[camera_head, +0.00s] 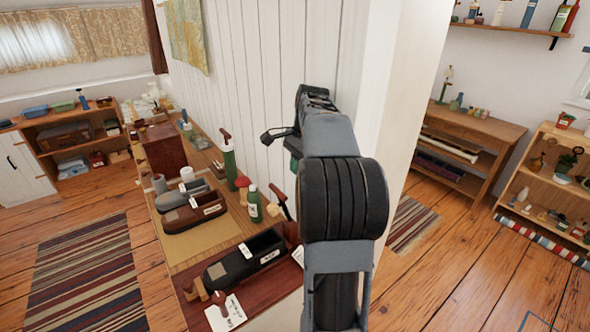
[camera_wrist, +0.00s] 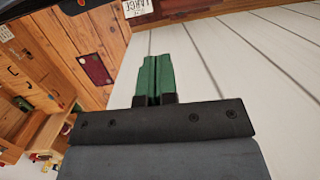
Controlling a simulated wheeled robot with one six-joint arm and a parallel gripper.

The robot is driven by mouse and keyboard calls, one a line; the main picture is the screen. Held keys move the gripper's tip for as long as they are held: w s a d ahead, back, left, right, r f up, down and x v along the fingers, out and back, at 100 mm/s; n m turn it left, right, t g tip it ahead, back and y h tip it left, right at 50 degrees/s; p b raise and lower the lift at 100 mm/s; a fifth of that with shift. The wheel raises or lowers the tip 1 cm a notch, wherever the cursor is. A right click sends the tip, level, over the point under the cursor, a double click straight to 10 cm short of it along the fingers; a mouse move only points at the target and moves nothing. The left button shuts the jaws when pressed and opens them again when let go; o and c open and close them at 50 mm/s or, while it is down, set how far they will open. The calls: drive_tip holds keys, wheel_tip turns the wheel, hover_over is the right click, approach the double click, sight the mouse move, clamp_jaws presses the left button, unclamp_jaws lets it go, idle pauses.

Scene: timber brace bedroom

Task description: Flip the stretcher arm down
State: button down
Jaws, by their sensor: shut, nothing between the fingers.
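A black open-topped, shoe-shaped piece (camera_head: 245,262) with a white label lies at the near end of the bench. A thin dark arm with a red-brown end (camera_head: 279,200) rises at a tilt behind its right end; it may be the stretcher arm, but its base is hidden. My gripper (camera_wrist: 153,78) has green fingers pressed together, empty, in front of the white plank wall in the wrist view. In the head view my own arm mostly hides it, above and right of the raised arm. The gripper is apart from the black piece.
The bench (camera_head: 172,238) also holds a brown shoe-shaped piece (camera_head: 190,217), a green bottle (camera_head: 254,207), a taller green bottle (camera_head: 230,162) and a white card (camera_head: 226,314). The white plank wall (camera_head: 265,70) stands close behind. Open floor with a striped rug (camera_head: 85,275) lies left.

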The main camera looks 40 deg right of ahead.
wheel_tip(320, 180, down, 8)
drive_tip(key=a, duration=0.1)
drive_tip(key=shift+w+a+r, duration=0.2)
drive_tip(key=shift+w+r, duration=0.05)
drive_tip(key=shift+a, duration=0.1)
idle(0.3)
